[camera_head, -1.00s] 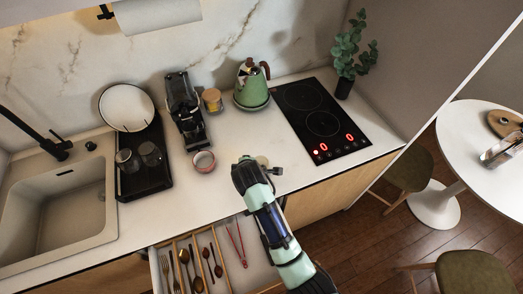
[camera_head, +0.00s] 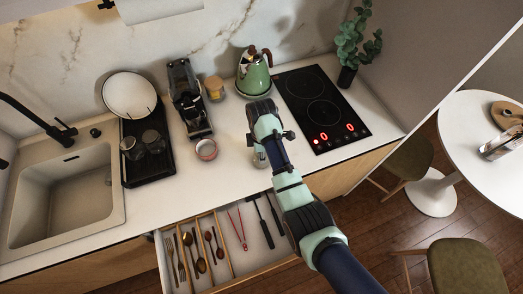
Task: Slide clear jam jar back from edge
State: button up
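A small clear jar (camera_head: 260,159) stands on the white countertop near its front edge, right of the pink-rimmed round container. It is partly hidden by my gripper and arm. My gripper (camera_head: 262,118) is above the counter, beside and behind the jar as seen from the head camera. Its fingers are hidden from this view, so I cannot tell whether they are open or touching anything.
The open cutlery drawer (camera_head: 219,256) juts out below the counter edge. A green kettle (camera_head: 254,75), black cooktop (camera_head: 322,108), coffee machine (camera_head: 188,98), yellow-labelled jar (camera_head: 214,88) and pink-rimmed container (camera_head: 206,149) stand around.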

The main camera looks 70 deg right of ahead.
aim_at(262, 166)
notch_tip(262, 166, down, 6)
jog(key=shift+r, duration=0.25)
grip_shut()
jog(key=shift+b, duration=0.3)
